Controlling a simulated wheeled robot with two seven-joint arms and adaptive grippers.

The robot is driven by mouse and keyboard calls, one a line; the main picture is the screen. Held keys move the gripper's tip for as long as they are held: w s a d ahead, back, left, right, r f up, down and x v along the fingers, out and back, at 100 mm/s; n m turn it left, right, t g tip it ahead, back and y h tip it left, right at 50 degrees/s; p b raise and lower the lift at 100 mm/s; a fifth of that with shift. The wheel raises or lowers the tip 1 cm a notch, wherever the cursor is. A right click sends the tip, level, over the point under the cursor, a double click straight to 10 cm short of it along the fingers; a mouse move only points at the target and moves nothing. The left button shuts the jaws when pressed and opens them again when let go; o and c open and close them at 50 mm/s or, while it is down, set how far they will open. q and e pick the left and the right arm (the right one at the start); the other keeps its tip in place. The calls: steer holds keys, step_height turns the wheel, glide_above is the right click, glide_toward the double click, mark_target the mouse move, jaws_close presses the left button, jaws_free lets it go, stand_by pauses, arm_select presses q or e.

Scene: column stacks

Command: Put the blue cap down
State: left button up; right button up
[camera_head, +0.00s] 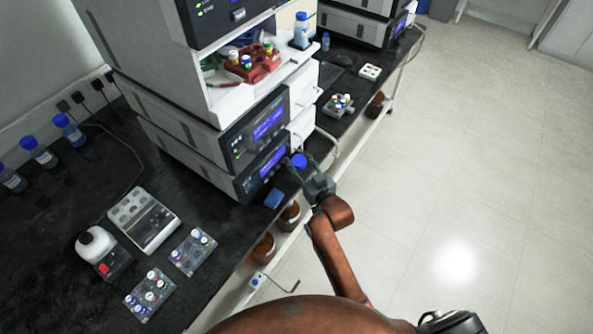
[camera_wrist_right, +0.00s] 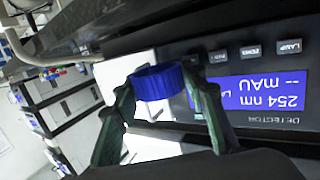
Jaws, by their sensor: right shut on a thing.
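The blue cap (camera_head: 299,160) is a ribbed round screw cap. My right gripper (camera_head: 303,165) is shut on it and holds it in front of the stacked instruments, near the bench's front edge. In the right wrist view the cap (camera_wrist_right: 160,84) sits between the two fingertips of the gripper (camera_wrist_right: 165,90), with the detector's lit display behind it. The cap appears clear of any surface, though its height over the bench is hard to tell. My left gripper is not in view.
The instrument stack (camera_head: 225,125) stands close behind the cap. A small blue square (camera_head: 273,198) lies on the black bench (camera_head: 215,215) near the edge. Vial racks (camera_head: 193,250), a mixer (camera_head: 100,250) and blue-capped bottles (camera_head: 38,152) stand left. Brown jars (camera_head: 290,214) are below the edge.

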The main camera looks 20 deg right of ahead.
steer(key=shift+d+f, duration=0.1)
steer(key=shift+f, duration=0.5)
steer(key=f+b, duration=0.1)
steer(key=f, duration=0.1)
steer(key=f+b, duration=0.1)
steer(key=f, duration=0.1)
steer(key=shift+w+a+f, duration=0.15)
steer(key=shift+a+f, duration=0.05)
steer(key=shift+f, duration=0.2)
steer(key=shift+w+a, duration=0.1)
steer(key=shift+w, duration=0.05)
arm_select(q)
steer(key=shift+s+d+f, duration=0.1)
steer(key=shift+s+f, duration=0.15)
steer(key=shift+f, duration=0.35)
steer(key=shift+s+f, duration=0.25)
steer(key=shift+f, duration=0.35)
arm_select(e)
steer(key=shift+r, duration=0.15)
steer(key=o, duration=0.3)
steer(key=shift+f, duration=0.2)
steer(key=o, duration=0.5)
steer(key=shift+c, duration=0.2)
